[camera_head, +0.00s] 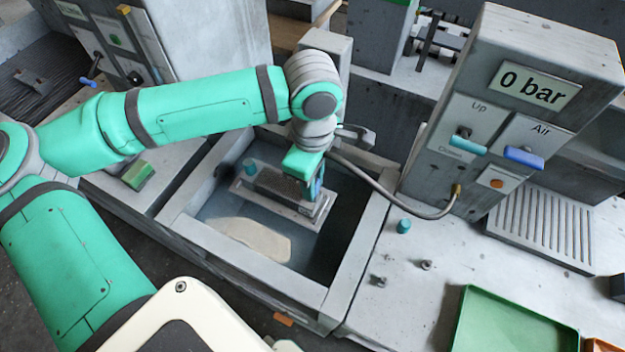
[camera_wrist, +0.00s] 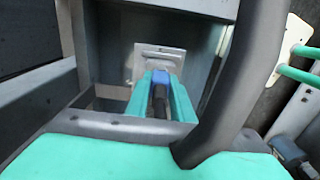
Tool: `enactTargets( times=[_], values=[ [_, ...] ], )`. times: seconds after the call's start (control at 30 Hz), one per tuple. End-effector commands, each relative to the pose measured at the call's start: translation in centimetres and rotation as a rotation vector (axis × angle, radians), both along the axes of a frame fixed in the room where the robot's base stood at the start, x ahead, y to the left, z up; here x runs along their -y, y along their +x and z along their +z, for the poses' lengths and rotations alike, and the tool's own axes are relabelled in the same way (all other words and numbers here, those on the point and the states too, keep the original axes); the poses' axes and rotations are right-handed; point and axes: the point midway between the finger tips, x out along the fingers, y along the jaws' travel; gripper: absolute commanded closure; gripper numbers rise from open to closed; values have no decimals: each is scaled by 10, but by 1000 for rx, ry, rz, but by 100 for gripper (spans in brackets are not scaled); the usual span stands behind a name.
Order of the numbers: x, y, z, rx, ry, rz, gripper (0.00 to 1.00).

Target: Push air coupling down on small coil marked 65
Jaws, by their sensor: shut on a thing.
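My gripper (camera_head: 306,178) reaches down into the tank and is shut on the air coupling, which shows as a blue and black piece (camera_wrist: 160,88) between the teal fingers in the wrist view. In the head view a bit of its blue (camera_head: 317,187) shows beside the fingers. A grey block (camera_head: 272,187), perhaps the small coil, lies on a pale plate (camera_head: 247,193) in the tank, under and left of my gripper. No 65 mark can be read. The fingers hide whether the coupling touches the block.
The tank's grey rim (camera_head: 359,262) surrounds my gripper. A grey hose (camera_head: 375,183) runs from it to the control box, whose display (camera_head: 535,86) reads 0 bar; Up/Down (camera_head: 463,142) and Air (camera_head: 524,157) levers sit below. A teal cap (camera_head: 404,226) and green tray (camera_head: 505,330) are at right.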

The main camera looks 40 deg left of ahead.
Motion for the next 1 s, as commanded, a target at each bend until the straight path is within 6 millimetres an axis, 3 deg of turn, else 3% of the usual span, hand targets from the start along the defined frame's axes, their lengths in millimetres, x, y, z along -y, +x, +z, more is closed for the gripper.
enactTargets(
  times=[0.03,0.07,0.13,0.57,1.0],
  values=[
    [0,0,0,0,0,0,100],
    [0,0,0,0,0,0,74],
    [0,0,0,0,0,0,58],
    [0,0,9,0,1,1,57],
    [0,1,85,2,1,1,57]
  ],
)
